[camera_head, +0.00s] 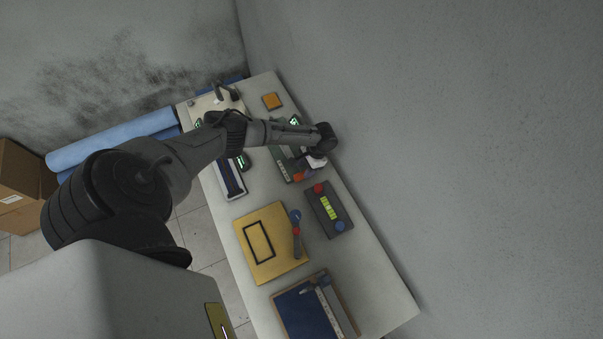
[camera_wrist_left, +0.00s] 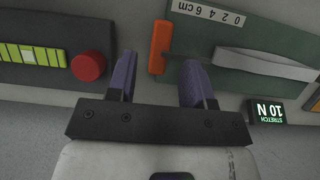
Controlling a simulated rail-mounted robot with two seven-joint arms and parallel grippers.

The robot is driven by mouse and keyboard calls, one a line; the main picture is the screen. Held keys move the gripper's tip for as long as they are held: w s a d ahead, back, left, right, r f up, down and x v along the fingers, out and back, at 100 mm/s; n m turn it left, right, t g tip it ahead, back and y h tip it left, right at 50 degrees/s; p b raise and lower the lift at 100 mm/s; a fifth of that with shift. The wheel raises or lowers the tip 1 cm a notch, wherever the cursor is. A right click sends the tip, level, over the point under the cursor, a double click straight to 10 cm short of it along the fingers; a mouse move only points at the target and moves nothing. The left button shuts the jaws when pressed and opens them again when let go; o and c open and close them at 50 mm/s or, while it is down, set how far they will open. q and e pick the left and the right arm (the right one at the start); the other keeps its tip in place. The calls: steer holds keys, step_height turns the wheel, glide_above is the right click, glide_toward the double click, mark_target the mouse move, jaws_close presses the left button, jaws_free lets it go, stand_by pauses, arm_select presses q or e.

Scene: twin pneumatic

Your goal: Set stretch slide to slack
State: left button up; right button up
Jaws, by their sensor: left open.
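The orange slide handle (camera_wrist_left: 160,46) stands at the end of a green device (camera_wrist_left: 240,50) that carries a 0 2 4 6 cm scale and a pale strip. A small display (camera_wrist_left: 268,110) beside it reads STRETCH 10 N, upside down in the wrist view. My left gripper (camera_wrist_left: 157,75) is open, with one purple finger on each side of the orange handle in that view; I cannot tell whether they touch it. In the head view the left gripper (camera_head: 309,168) is over the green device, near the orange handle (camera_head: 298,175). My right gripper is not in view.
A dark box with a red button (camera_wrist_left: 88,66) and lit green-yellow bar is close beside the left gripper. A yellow board (camera_head: 290,262), blue-handled tool (camera_head: 296,240) and blue cutting board (camera_head: 297,312) lie nearer. The wall is close on the right.

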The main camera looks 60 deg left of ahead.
mark_target(302, 174)
arm_select(q)
steer(key=shift+x, duration=2.35)
steer(key=shift+c, duration=0.4)
jaws_close()
